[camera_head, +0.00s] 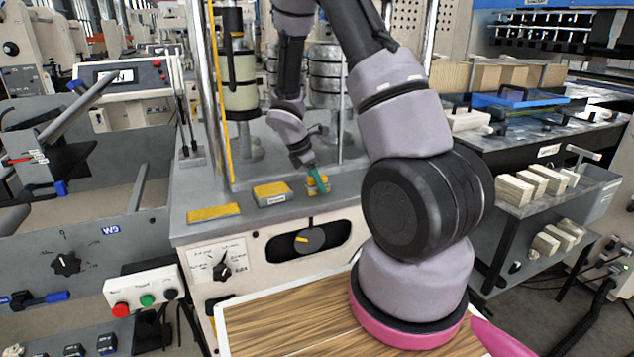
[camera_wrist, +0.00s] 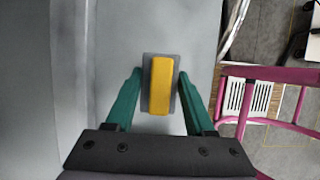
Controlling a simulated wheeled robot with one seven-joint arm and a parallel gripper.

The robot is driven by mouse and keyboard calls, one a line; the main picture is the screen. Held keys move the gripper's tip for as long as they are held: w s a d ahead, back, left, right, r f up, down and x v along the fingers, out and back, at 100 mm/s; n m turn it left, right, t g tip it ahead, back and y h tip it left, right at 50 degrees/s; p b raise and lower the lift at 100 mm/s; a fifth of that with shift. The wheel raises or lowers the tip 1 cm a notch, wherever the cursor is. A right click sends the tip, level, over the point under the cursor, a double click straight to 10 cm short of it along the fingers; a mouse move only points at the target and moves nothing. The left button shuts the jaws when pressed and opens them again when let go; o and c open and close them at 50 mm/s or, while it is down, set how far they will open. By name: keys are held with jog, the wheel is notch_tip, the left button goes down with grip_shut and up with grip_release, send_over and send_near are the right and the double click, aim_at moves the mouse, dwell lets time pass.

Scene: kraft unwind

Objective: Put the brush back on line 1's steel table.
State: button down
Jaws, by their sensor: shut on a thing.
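The brush, a yellow block on a grey base, sits between the green fingertips of my gripper (camera_wrist: 161,74) in the wrist view. Both fingertips meet the sides of the grey base, and the brush (camera_wrist: 161,90) lies lengthwise between them. In the head view my gripper (camera_head: 317,178) points down at the grey top (camera_head: 240,203) of the cream machine, with a yellow bit of the brush (camera_head: 322,187) at its tips. Whether the brush touches that surface is hard to tell. Which surface is line 1's steel table is not readable.
A yellow-topped labelled block (camera_head: 272,192) and a flat yellow plate (camera_head: 213,212) lie left of my gripper. Upright posts and metal cylinders stand behind it. At right is a dark bench (camera_head: 545,150) with pale blocks. A wooden board (camera_head: 290,325) is in front.

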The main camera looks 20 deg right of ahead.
jog(key=shift+c, duration=1.3)
grip_release()
jog(key=v, duration=1.2)
jog(key=s+a+r+m+t+y, duration=0.2)
jog(key=s+r+m+t+y, duration=0.1)
jog(key=s+r+m, duration=0.8)
jog(key=s+a+r+m+t+y, duration=0.1)
jog(key=s+r+m+t+y, duration=0.2)
jog(key=s+r+m, duration=0.7)
notch_tip(320, 180, up, 3)
jog(key=shift+s+a+f+m+t, duration=0.1)
jog(key=shift+s+a+m+t, duration=0.25)
jog(key=shift+m+t, duration=0.25)
